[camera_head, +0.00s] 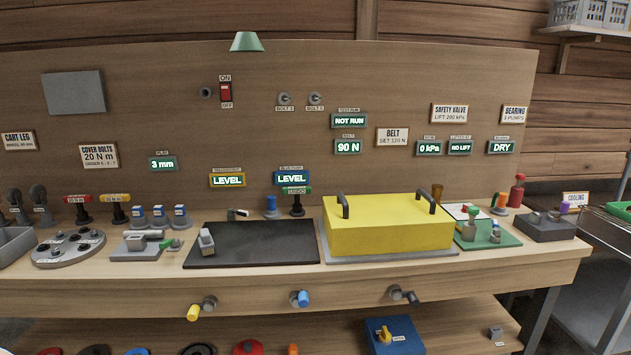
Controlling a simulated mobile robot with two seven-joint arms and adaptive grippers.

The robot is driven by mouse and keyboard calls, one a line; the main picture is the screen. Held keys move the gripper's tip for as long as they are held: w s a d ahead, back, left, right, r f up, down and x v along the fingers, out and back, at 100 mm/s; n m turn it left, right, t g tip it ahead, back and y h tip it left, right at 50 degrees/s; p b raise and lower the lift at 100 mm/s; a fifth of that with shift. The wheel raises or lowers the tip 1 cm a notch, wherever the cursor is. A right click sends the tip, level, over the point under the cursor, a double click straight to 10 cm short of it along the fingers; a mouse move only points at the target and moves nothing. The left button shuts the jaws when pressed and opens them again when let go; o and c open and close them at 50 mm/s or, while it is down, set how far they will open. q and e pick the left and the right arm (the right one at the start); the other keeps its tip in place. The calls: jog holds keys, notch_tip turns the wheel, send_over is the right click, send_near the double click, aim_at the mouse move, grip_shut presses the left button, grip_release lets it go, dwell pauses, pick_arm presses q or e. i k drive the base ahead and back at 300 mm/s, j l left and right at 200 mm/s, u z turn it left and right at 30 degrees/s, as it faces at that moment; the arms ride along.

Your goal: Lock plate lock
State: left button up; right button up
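A flat black plate (265,247) lies on the workbench top at the middle left. A small grey block-like fitting (206,238) stands upright near its left edge. A small lever-like fitting (238,212), grey and dark, is at the plate's back edge. No readable label marks either as the plate lock, and I cannot tell whether either is locked. Neither of my grippers is in view.
A yellow box with two handles (385,230) stands right of the plate. A round grey tray (68,250) and a grey fixture (140,246) are to its left. Yellow (194,313), blue (300,298) and dark (404,295) knobs stick out of the bench front.

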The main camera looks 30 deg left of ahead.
aim_at(230, 210)
jog(key=u, duration=1.35)
jog(key=i+j+u, duration=0.1)
jog(key=i+j, duration=0.3)
jog(key=i+j+u, duration=0.1)
jog(key=i+j, duration=0.3)
jog(key=i, duration=0.2)
